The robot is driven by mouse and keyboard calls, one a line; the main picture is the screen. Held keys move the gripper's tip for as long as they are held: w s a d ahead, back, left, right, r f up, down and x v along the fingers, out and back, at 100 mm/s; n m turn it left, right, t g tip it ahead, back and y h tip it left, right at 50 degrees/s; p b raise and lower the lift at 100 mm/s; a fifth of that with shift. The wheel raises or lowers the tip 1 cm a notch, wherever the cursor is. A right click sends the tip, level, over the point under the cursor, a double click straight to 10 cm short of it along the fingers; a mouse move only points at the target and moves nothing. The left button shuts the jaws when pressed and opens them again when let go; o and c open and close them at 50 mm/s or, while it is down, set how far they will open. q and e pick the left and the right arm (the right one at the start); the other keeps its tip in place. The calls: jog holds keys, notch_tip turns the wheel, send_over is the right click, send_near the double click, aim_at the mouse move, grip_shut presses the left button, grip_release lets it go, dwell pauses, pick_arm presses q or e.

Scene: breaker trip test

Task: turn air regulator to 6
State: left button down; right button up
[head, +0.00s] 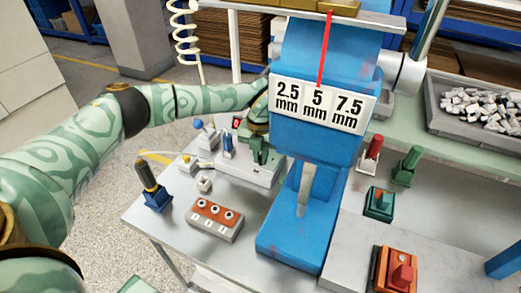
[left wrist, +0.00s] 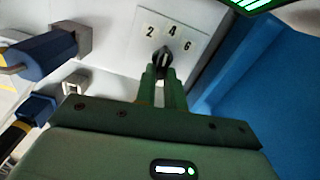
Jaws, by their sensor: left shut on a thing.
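The air regulator's black knob (left wrist: 162,60) stands on a white panel marked 2, 4 and 6 (left wrist: 172,32) in the left wrist view. The knob's top end points up, roughly toward the 4; its exact setting is hard to tell. My left gripper (left wrist: 164,78) is shut on the knob, one green finger on each side. In the head view my left gripper (head: 259,152) reaches down at the light box behind the blue machine's left side, and the knob and its numbers cannot be made out there. My right gripper is not in view.
The blue machine (head: 318,150) with the 2.5, 5 and 7.5 mm sign stands close to the right of my gripper. A blue-based post (head: 157,197) and an orange-topped three-knob block (head: 215,218) are in front. Blue and white parts (left wrist: 45,50) lie left of the panel.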

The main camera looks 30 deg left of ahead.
pick_arm(q)
jog(key=m, duration=0.1)
jog(key=m+p, duration=0.1)
jog(key=shift+a+r+m+p, duration=0.2)
jog(key=shift+m+p, duration=0.1)
jog(key=shift+m, duration=0.1)
jog(key=m+p, duration=0.1)
jog(key=m, duration=0.1)
jog(key=shift+a+m, duration=0.15)
jog(key=shift+m, duration=0.15)
jog(key=m, duration=0.2)
jog(key=m+p, duration=0.1)
jog(key=m, duration=0.1)
jog(key=shift+w+a+f+m, duration=0.15)
jog(key=shift+w+a+m, duration=0.05)
jog(key=shift+m, duration=0.2)
jog(key=c, duration=1.5)
grip_release()
notch_tip(320, 180, up, 16)
jog(key=shift+r+p, duration=0.15)
jog(key=shift+p, duration=1.05)
